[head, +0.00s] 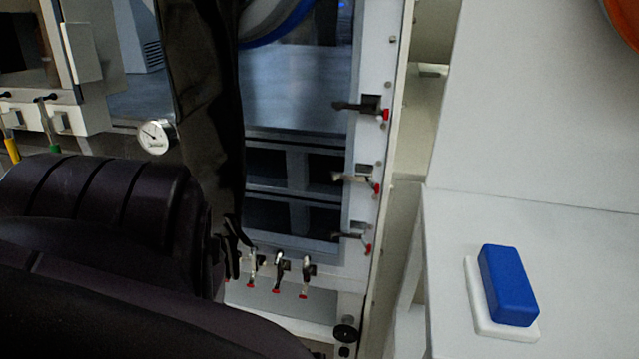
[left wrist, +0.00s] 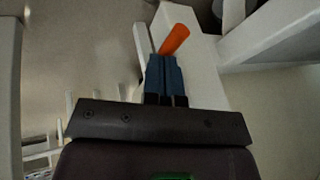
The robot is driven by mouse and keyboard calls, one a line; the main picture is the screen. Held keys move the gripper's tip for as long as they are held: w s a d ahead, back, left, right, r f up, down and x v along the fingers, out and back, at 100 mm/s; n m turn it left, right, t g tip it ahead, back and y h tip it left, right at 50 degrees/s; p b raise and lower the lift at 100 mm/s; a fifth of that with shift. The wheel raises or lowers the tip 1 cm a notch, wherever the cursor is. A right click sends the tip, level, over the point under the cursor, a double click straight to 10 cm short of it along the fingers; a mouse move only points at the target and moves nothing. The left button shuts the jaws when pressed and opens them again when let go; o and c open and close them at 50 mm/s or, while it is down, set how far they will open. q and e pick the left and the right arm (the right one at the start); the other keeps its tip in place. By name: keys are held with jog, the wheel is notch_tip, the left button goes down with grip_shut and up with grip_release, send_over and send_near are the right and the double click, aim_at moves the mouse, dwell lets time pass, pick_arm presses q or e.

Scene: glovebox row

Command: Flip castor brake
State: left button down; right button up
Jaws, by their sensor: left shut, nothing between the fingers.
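An orange lever (left wrist: 175,39) shows in the left wrist view, tilted, at the end of a pale grey beam. It looks like the castor's brake lever, but no castor wheel can be made out. My left gripper (left wrist: 163,60) has its blue fingers shut and empty, with their tips right at the lever's lower end. I cannot tell whether they touch it. In the head view my dark left arm fills the lower left, and neither the left fingertips nor the orange lever can be made out there. My right gripper is in neither view.
The glovebox front carries several red-tipped clamps (head: 277,272) and a round gauge (head: 156,136). A black round knob (head: 345,330) is low on its frame. A blue block (head: 508,286) on a white base rests on a white surface (head: 590,260) at right. Pale beams flank the wrist view.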

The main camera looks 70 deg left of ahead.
pick_arm(q)
jog(key=shift+w+d, duration=0.1)
jog(key=shift+w, duration=0.1)
jog(key=p+v, duration=0.7)
jog(key=v, duration=0.3)
jog(key=shift+a+p, duration=0.25)
jog(key=shift+p, duration=0.1)
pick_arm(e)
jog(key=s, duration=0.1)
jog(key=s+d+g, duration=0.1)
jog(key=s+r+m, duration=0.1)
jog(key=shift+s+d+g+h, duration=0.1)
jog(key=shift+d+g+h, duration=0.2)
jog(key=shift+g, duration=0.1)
pick_arm(q)
jog(key=shift+s, duration=0.15)
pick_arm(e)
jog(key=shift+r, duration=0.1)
